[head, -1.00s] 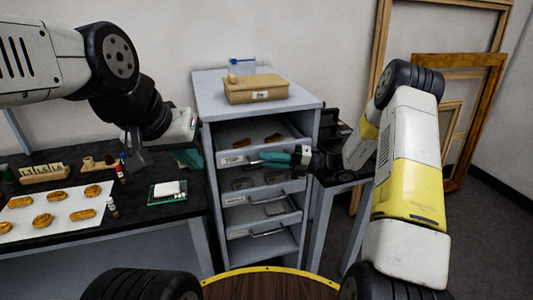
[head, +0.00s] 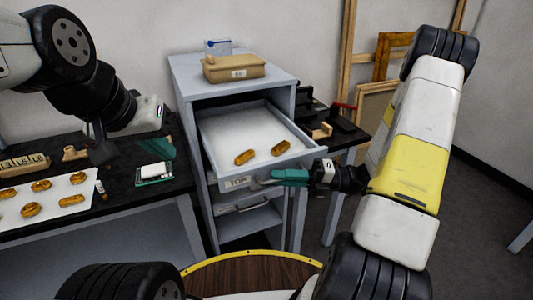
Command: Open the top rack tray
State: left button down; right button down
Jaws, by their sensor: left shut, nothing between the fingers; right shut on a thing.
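The top rack tray (head: 240,127) is pulled well out of the grey rack (head: 181,75). Two gilt fragments lie in it near its front, one on the left (head: 245,158) and one on the right (head: 281,148). A label sits on the tray's front at the left. My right gripper (head: 278,177), with teal fingers, is shut on the tray's handle, which its fingers mostly hide. My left gripper (head: 165,150) is shut and empty above the black table, left of the rack.
Lower trays (head: 250,222) are under the open one. A black table (head: 120,180) at left holds a white sheet (head: 50,200) with several gilt pieces. Another dark table (head: 345,133) stands behind the rack's right side.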

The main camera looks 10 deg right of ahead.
jog(key=shift+s+d, duration=0.25)
jog(key=shift+s, duration=0.45)
jog(key=shift+s+d, duration=0.2)
jog(key=shift+s, duration=0.45)
jog(key=shift+s+d, duration=0.25)
jog(key=shift+s, duration=0.45)
jog(key=c, duration=1.5)
grip_release()
jog(key=shift+d, duration=0.1)
jog(key=d, duration=0.7)
jog(key=shift+s+d+f, duration=0.25)
jog(key=shift+d+f, duration=0.05)
